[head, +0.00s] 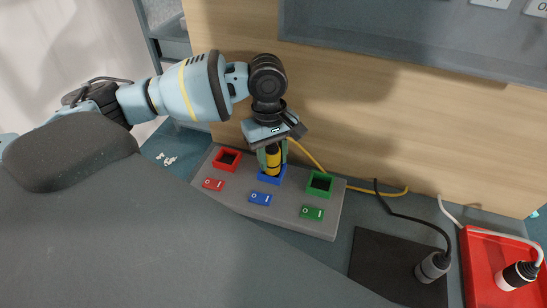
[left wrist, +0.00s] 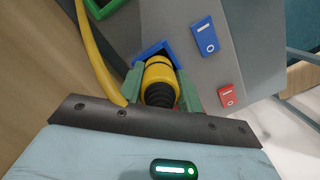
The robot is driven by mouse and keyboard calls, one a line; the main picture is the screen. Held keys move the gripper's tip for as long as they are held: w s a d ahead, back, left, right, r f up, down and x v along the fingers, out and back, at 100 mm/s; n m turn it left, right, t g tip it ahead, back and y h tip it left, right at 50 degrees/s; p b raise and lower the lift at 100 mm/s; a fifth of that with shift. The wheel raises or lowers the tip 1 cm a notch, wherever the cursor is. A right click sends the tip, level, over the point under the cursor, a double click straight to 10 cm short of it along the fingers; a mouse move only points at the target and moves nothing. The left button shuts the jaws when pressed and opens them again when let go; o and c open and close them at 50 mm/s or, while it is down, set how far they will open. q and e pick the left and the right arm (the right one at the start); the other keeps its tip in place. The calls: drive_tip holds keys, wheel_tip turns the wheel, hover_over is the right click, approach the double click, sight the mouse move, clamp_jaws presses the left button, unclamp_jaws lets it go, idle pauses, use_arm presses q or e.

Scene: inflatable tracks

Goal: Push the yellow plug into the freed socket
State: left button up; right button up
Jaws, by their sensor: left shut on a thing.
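The yellow plug (head: 272,160) stands upright at the blue-rimmed socket (head: 281,177), the middle one on the grey socket box (head: 325,226). My left gripper (head: 271,163) is shut on the plug from above. In the left wrist view the plug (left wrist: 160,84) sits between the green fingers, its front end at the blue rim (left wrist: 150,50); how deep it is in cannot be told. Its yellow cable (left wrist: 93,55) runs off to one side. My right gripper does not show.
The red socket (head: 227,160) and green socket (head: 320,184) look empty. A grey-black plug (head: 433,267) is on a dark mat (head: 375,258); a white-black plug (head: 516,275) is in a red tray (head: 482,289). A wooden panel (head: 420,140) stands behind the box.

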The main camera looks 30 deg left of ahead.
use_arm(q)
drive_tip(key=shift+f, duration=0.65)
drive_tip(key=o, duration=1)
drive_tip(key=r, duration=0.8)
drive_tip(key=a+r, duration=0.1)
drive_tip(key=r, duration=0.3)
drive_tip(key=shift+w+a+p, duration=0.1)
drive_tip(key=shift+w+p, duration=0.2)
drive_tip(key=shift+w, duration=0.05)
